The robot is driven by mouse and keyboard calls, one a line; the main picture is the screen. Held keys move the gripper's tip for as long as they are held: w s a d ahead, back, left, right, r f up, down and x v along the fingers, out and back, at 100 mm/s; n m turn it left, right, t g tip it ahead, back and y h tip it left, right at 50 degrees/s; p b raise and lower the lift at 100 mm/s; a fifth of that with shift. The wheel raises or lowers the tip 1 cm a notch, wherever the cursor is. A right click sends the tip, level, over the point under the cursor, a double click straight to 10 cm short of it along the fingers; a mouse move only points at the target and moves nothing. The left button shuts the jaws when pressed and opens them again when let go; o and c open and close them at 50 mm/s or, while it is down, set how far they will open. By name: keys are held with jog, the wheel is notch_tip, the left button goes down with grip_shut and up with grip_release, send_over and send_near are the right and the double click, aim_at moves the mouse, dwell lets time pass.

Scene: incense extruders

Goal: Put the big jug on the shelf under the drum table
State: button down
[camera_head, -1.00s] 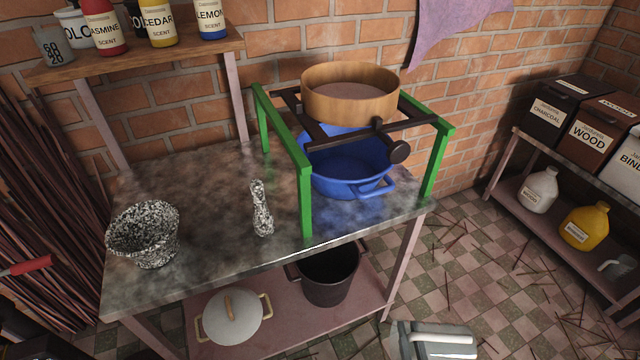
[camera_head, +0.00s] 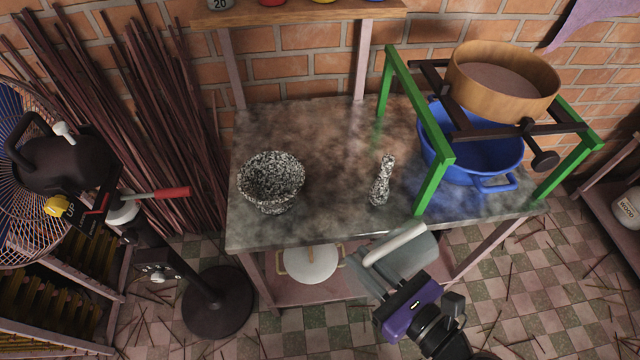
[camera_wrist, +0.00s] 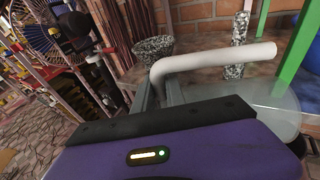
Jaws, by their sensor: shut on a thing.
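My gripper (camera_head: 388,272) is shut on a translucent grey jug (camera_head: 417,257) with a thick whitish handle (camera_head: 395,243). The jug is held in front of the front edge of a stone-topped table (camera_head: 330,140). In the wrist view, the handle (camera_wrist: 210,58) curves above my gripper (camera_wrist: 160,98) and the clear body (camera_wrist: 270,98) is at the right. A pinkish lower shelf (camera_head: 285,291) lies under this table. The jug and gripper hide its right part. No table is labelled as the drum table; this one carries a round wooden drum-like sieve (camera_head: 500,98).
A white lidded pot (camera_head: 310,263) stands on the lower shelf. On top are a speckled mortar (camera_head: 270,182), a pestle (camera_head: 382,180), a green frame (camera_head: 433,185) and a blue basin (camera_head: 490,160). A fan on a stand (camera_head: 70,165) and incense sticks (camera_head: 150,110) are at the left.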

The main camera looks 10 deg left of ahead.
jog(key=shift+s+a+r+n+g+y, duration=0.1)
jog(key=shift+s+a+n+g+y, duration=0.25)
jog(key=shift+s, duration=0.1)
jog(key=shift+a, duration=0.35)
jog(key=r+p+x, duration=0.2)
jog(key=r+x, duration=0.1)
jog(key=x, duration=1.4)
jog(key=shift+w+a, duration=0.2)
jog(key=shift+a, duration=0.1)
jog(key=shift+f, duration=0.15)
jog(key=shift+f, duration=0.15)
jog(key=c, duration=1.4)
grip_release()
